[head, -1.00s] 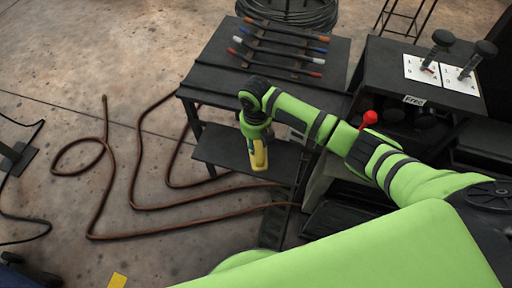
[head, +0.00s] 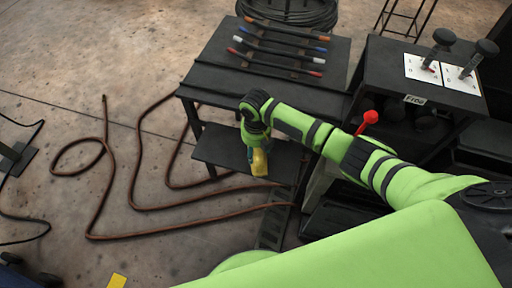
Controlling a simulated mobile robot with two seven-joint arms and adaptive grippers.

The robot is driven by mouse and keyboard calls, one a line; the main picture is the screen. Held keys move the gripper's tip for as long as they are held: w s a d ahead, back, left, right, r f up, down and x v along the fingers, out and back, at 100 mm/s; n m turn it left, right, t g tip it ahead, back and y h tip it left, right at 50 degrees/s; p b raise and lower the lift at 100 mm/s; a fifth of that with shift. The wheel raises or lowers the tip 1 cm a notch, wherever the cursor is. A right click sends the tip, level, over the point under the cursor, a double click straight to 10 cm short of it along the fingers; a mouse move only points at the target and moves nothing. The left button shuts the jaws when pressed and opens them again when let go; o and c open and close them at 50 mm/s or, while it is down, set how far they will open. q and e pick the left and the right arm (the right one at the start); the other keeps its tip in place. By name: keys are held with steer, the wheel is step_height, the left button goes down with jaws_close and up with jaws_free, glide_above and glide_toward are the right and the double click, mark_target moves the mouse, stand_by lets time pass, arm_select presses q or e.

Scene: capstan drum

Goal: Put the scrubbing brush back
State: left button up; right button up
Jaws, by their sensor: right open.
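My right gripper (head: 257,150) hangs below its green wrist, over the lower shelf (head: 222,150) of the black two-level table. A yellow piece (head: 260,163) shows at the gripper's lower end, with a small teal part beside it. I cannot tell whether this yellow piece is the scrubbing brush or part of the gripper. The fingers are small and partly hidden, but the right gripper is open. No other thing in view is clearly the brush. My left gripper is not in view.
A black cabinet (head: 385,75) with two handles and a red knob (head: 370,117) stand right. A brown hose (head: 140,210) lies on the floor.

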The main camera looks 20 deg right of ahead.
steer(key=shift+r, duration=0.1)
step_height(320, 180, up, 12)
steer(key=shift+p, duration=0.3)
stand_by(0.3)
